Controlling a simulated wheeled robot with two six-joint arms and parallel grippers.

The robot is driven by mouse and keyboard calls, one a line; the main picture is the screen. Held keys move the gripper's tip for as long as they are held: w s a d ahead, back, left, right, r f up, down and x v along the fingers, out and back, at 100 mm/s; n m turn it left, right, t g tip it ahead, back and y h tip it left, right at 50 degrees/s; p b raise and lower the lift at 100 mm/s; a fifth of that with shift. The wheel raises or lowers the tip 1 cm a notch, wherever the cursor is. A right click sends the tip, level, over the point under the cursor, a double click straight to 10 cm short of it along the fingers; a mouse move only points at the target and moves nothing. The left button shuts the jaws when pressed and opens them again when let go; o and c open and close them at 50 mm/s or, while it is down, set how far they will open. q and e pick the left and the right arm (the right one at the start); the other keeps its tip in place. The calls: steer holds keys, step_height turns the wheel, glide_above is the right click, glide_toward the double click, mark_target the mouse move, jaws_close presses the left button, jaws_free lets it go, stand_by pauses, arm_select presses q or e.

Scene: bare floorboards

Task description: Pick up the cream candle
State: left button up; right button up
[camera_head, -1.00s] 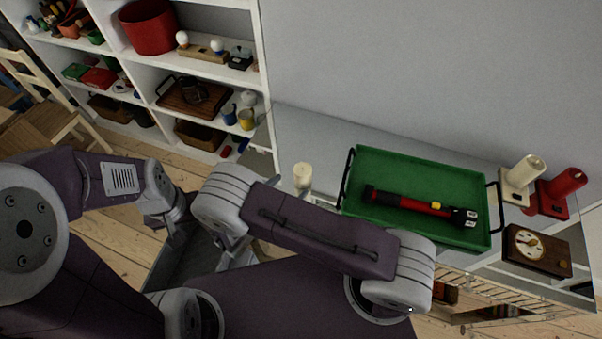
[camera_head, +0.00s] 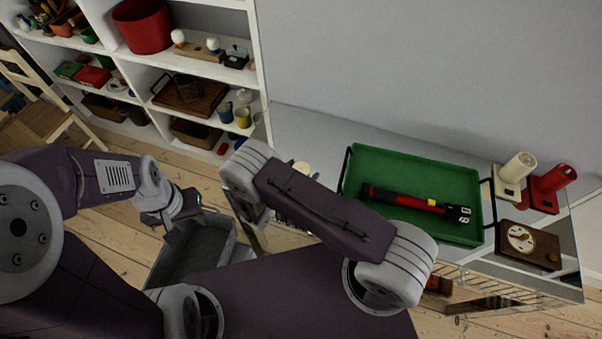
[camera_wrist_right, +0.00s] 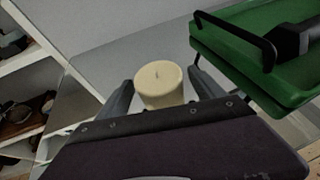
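The cream candle (camera_wrist_right: 158,88) stands upright on the grey tabletop, left of the green tray. In the head view only its top (camera_head: 301,167) shows above my right arm. In the right wrist view, my right gripper (camera_wrist_right: 160,80) is open, with one finger on each side of the candle. A narrow gap shows beside each finger; the candle's lower part is hidden behind the gripper body. My left gripper (camera_head: 178,232) hangs low at the left, away from the candle, and its fingers are not clear.
The green tray (camera_head: 365,160), holding a red-and-black flashlight (camera_head: 410,200), is close right of the candle. A white shelf (camera_head: 258,75) is behind left.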

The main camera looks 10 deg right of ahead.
mark_target(305, 168)
steer(key=c, duration=1.4)
steer(key=shift+r, duration=0.1)
steer(key=shift+c, duration=0.2)
steer(key=r, duration=0.2)
steer(key=d+r, duration=0.1)
steer(key=r, duration=0.1)
steer(key=shift+s+d+r, duration=0.1)
steer(key=shift+s+r, duration=0.1)
steer(key=shift+r, duration=0.1)
steer(key=s+d+r+b, duration=0.1)
steer(key=s+d+r, duration=0.3)
steer(key=d, duration=0.5)
step_height(305, 168, up, 2)
steer(key=shift+d+r, duration=0.15)
steer(key=shift+d, duration=0.2)
